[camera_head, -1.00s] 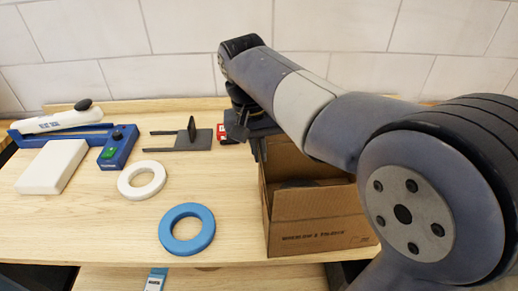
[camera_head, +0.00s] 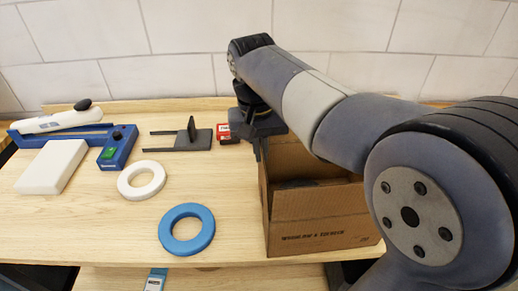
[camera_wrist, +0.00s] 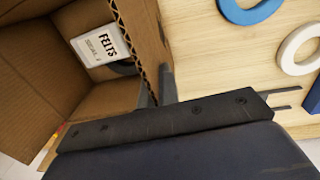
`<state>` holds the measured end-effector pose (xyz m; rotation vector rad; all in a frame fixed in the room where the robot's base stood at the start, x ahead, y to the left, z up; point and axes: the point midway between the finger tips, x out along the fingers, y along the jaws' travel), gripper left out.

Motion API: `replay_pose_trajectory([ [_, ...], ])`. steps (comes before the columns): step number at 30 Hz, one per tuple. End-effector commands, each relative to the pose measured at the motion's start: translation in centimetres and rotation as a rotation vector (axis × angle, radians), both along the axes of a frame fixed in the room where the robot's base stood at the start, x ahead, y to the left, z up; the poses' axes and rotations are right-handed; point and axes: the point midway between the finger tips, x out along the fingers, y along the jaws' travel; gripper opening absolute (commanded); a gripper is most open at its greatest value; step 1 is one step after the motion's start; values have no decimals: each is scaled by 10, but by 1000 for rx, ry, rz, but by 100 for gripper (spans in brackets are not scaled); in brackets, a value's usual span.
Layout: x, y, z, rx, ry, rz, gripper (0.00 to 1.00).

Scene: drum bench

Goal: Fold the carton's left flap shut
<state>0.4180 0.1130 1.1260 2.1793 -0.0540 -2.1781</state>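The open brown carton (camera_head: 320,220) stands at the table's front right, partly hidden behind my arm. My gripper (camera_head: 261,150) points down at its left side. In the wrist view the carton's left flap (camera_wrist: 146,35), with its corrugated edge, stands up and runs down to my fingertips (camera_wrist: 156,92). One finger shows on each side of the cardboard edge, close together. Whether they are clamped on it cannot be told. A white pack marked FELTS (camera_wrist: 98,46) lies inside the carton, beside a dark item. The other flaps are mostly hidden in the head view.
A blue ring (camera_head: 187,229) and a white ring (camera_head: 141,180) lie left of the carton. Behind them are a blue sealer-like device (camera_head: 118,148), a white block (camera_head: 53,167), a dark bracket (camera_head: 190,138) and a red box (camera_head: 224,133). Bare tabletop lies between rings and carton.

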Motion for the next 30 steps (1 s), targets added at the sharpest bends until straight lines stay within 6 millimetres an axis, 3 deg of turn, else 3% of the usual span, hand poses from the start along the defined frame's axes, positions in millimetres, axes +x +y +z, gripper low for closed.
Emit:
replay_pose_trajectory([
  [14,1,-32,-4,378,5,-10,0],
  [30,2,-65,-28,893,14,-8,0],
])
